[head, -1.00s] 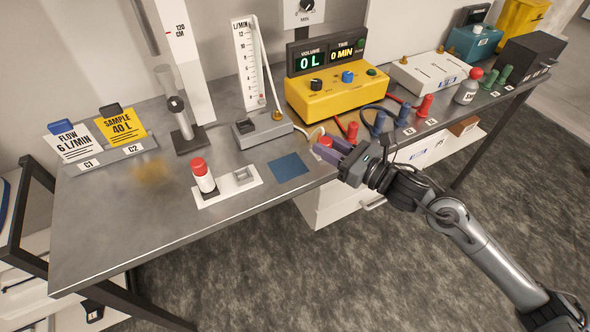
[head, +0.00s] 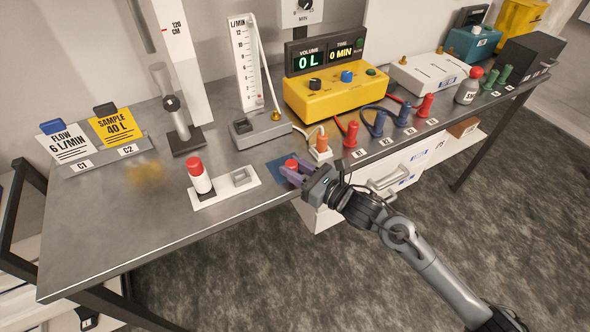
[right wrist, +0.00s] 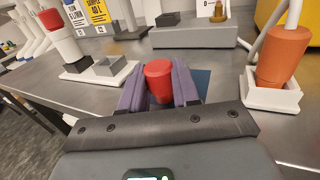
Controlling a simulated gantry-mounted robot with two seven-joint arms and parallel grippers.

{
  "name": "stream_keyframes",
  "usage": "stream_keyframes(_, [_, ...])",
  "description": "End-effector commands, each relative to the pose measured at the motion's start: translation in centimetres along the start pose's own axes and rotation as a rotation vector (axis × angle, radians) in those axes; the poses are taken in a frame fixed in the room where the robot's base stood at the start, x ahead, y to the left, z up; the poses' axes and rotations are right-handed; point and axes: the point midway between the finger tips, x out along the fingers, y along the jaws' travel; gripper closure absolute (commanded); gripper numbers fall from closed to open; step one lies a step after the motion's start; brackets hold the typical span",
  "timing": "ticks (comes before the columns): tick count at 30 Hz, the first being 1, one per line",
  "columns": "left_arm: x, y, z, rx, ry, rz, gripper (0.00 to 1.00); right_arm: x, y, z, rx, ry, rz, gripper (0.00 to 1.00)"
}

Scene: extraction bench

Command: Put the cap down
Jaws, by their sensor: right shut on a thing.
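My right gripper (head: 293,173) is shut on a small red cap (head: 291,164) near the front edge of the bench. In the right wrist view the cap (right wrist: 159,80) sits between the two purple fingers. The gripper is over the blue square mat (head: 274,166), which it partly hides. I cannot tell whether the cap touches the mat. A white cylinder with a red top (head: 200,178) stands on a white plate to the left, beside a small grey square holder (head: 241,177). My left gripper is not in view.
An orange plug (head: 320,146) stands in a white base just right of the mat, close to the gripper. The flow meter's grey base (head: 261,131) and yellow meter box (head: 335,98) stand behind. The bench's left front is clear.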

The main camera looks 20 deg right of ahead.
Motion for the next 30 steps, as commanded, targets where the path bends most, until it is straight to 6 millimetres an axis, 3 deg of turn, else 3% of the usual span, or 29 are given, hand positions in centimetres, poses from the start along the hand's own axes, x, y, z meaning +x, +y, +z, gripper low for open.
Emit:
stream_keyframes(12, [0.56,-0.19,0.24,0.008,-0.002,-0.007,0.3,-0.02,-0.05,-0.54,-0.002,-0.001,0.0,1.0])
stream_keyframes(13, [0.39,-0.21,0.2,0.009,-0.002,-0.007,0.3,-0.02,-0.05,-0.33,-0.001,-0.001,0.0,0.65])
stream_keyframes(17, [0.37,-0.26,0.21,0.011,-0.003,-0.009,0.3,-0.02,-0.04,-0.31,-0.001,-0.001,0.0,0.45])
stream_keyframes(30, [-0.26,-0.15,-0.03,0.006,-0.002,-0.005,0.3,-0.02,-0.04,0.3,0.001,-0.001,0.0,0.43])
